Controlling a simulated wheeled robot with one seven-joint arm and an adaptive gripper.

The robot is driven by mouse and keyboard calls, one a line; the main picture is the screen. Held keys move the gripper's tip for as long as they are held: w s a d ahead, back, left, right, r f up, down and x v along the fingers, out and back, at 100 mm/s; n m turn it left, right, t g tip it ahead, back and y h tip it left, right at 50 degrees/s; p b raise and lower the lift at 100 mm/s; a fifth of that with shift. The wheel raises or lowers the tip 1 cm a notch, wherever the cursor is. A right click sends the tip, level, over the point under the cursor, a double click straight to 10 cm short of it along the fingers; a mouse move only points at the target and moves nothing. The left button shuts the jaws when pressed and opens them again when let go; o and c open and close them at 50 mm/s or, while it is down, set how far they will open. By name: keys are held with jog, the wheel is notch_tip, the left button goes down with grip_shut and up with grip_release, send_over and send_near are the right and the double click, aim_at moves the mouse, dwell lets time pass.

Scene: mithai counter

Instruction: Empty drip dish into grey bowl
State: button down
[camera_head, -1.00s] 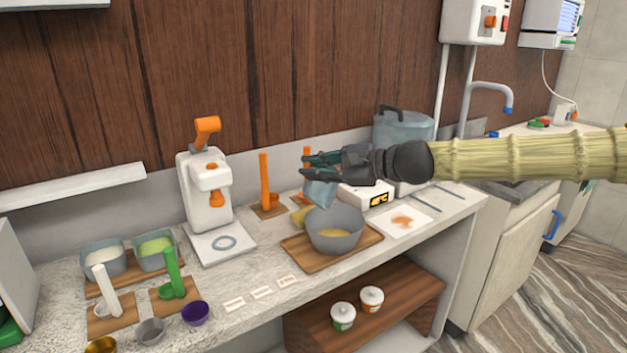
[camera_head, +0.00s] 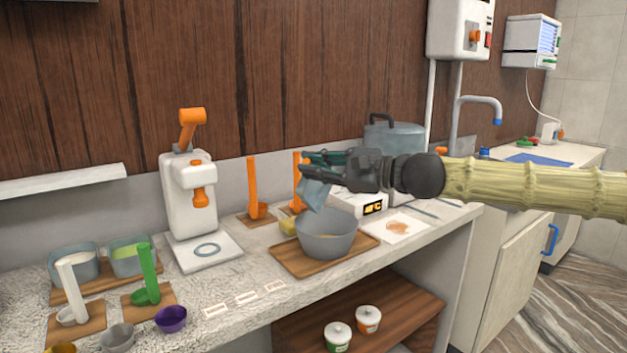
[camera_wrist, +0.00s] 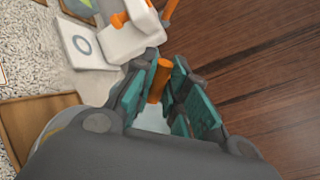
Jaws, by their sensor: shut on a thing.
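My gripper (camera_head: 313,166) is shut on a blue-grey dish (camera_head: 314,193) above the back of the grey bowl (camera_head: 327,244). The dish hangs steeply tilted from the fingers, its lower end close to the bowl's rim. Whether they touch, and whether anything is in the dish, I cannot tell. In the wrist view a pale blue part of the dish (camera_wrist: 154,121) shows between the teal-padded fingers (camera_wrist: 170,97).
A white machine with orange parts (camera_head: 188,195) stands left of the bowl. Orange upright handles (camera_head: 252,188) are behind it. A stained white sheet (camera_head: 398,228) and a lidded pot (camera_head: 394,140) are to the right. Several small bowls and scoops fill the left counter.

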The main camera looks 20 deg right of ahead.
jog(key=shift+s+d+f+y+b, duration=0.25)
jog(key=shift+y+b, duration=0.05)
jog(key=shift+b, duration=1.3)
jog(key=shift+s+d+r+b, duration=0.1)
jog(key=shift+s+r+b, duration=0.1)
jog(key=shift+b, duration=0.2)
jog(key=shift+w+r+p, duration=0.15)
jog(key=shift+p, duration=0.45)
jog(key=p, duration=0.3)
jog(key=shift+w+a+r+p, duration=0.25)
jog(key=shift+a+r+p, duration=0.05)
jog(key=shift+a+p, duration=0.1)
jog(key=p, duration=0.2)
jog(key=shift+w+a+h+p, duration=0.15)
jog(key=shift+h+p, duration=0.25)
jog(key=p, duration=0.2)
jog(key=g+p, duration=0.1)
jog(key=p, duration=0.1)
jog(key=shift+w+a+r+h, duration=0.15)
jog(key=shift+w+a+h, duration=0.2)
jog(key=shift+w+h, duration=0.05)
jog(key=shift+w+a+r+p, duration=0.1)
jog(key=shift+a+p, duration=0.05)
jog(key=shift+p, duration=1.05)
jog(key=w+a+g+h+p, duration=0.1)
jog(key=p, duration=0.5)
jog(key=shift+r, duration=0.2)
